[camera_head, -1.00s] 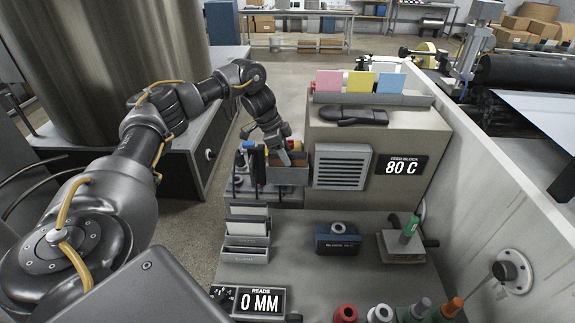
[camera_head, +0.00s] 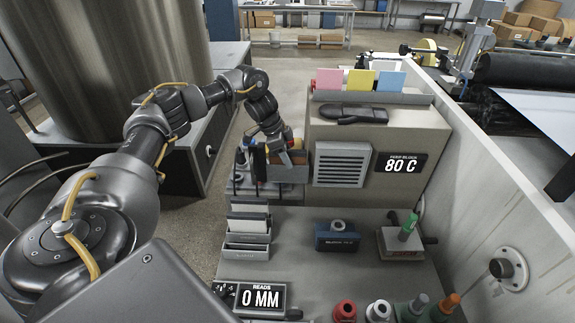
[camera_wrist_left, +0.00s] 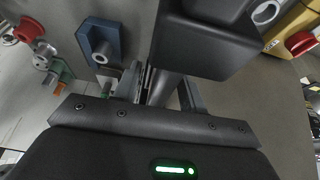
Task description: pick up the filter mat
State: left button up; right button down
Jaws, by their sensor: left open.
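I cannot identify a filter mat with certainty. A light grey louvred grille (camera_head: 342,164) is on the front of the beige block, beside the 80 C display. My left gripper (camera_head: 279,152) points down over a grey bin (camera_head: 288,173) holding brown and orange items, left of the grille. Its fingertips are hard to make out there. In the left wrist view my left gripper (camera_wrist_left: 160,90) has its fingers apart, with a dark grey part showing between and beyond them. My right gripper is not in view.
The beige block (camera_head: 415,140) carries a black handheld tool (camera_head: 348,116) and coloured cards. A blue block (camera_head: 337,237), a card rack (camera_head: 248,235) and a 0 MM readout (camera_head: 260,297) stand on the bench. A pale wall (camera_head: 500,170) bounds the right. Bare bench lies around the blue block.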

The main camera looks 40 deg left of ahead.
pick_arm(q)
jog(key=shift+r, duration=0.1)
jog(key=c, duration=0.9)
grip_shut()
jog(key=shift+r, duration=0.2)
jog(key=shift+w+r+b, duration=0.2)
jog(key=shift+r+b, duration=0.25)
jog(key=shift+r, duration=0.05)
notch_tip(320, 180, up, 4)
jog(key=shift+a+r+b, duration=0.1)
jog(key=shift+b, duration=0.35)
notch_tip(320, 180, up, 23)
jog(key=p, duration=0.3)
jog(key=shift+s+f, duration=0.2)
